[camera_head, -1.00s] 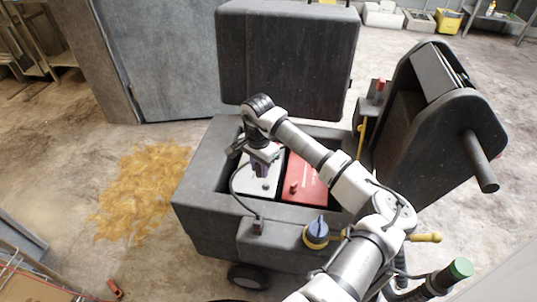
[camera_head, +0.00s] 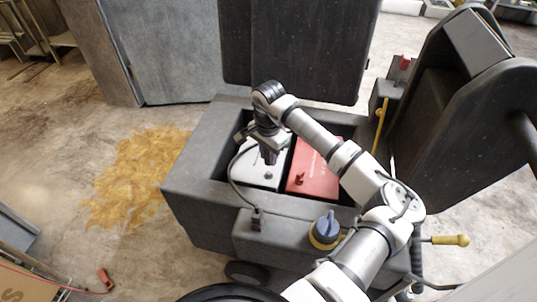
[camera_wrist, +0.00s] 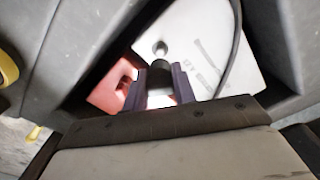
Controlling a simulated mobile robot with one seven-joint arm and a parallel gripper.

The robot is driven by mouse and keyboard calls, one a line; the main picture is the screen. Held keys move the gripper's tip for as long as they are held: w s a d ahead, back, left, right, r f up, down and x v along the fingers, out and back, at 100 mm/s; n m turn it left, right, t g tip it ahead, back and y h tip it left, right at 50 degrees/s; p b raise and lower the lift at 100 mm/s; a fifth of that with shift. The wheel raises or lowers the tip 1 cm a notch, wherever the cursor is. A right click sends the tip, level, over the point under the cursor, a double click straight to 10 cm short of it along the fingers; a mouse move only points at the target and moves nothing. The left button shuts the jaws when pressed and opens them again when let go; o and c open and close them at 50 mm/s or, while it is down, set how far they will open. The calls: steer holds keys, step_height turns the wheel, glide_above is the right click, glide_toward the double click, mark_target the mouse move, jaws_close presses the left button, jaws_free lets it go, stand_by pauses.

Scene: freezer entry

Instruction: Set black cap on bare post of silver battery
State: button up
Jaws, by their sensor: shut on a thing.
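The silver battery (camera_head: 256,176) sits in the left part of an open grey compartment, with a red battery (camera_head: 313,172) to its right. My gripper (camera_head: 269,160) points down above the silver battery. In the wrist view, my gripper (camera_wrist: 161,92) is shut on the black cap (camera_wrist: 160,74), a dark round piece between its two dark fingers. A small dark round spot, seemingly a post (camera_wrist: 160,47), shows on the silver battery (camera_wrist: 195,40) just beyond the cap. I cannot tell how high the cap is above the battery.
The thick walls of the grey cart (camera_head: 195,165) surround the batteries. A black cable (camera_head: 231,180) runs over the silver battery's left side to the front wall. A blue and yellow knob (camera_head: 326,230) stands on the cart front. A raised lid (camera_head: 300,50) is behind.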

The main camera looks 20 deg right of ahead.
mark_target(268, 173)
steer(key=shift+b, duration=0.3)
step_height(268, 173, down, 4)
steer(key=b, duration=0.4)
steer(key=shift+b, duration=0.9)
stand_by(1.5)
steer(key=shift+f+b, duration=1.35)
steer(key=shift+b, duration=0.05)
steer(key=o, duration=1)
steer(key=shift+r, duration=0.1)
step_height(268, 173, up, 14)
steer(key=shift+f, duration=0.2)
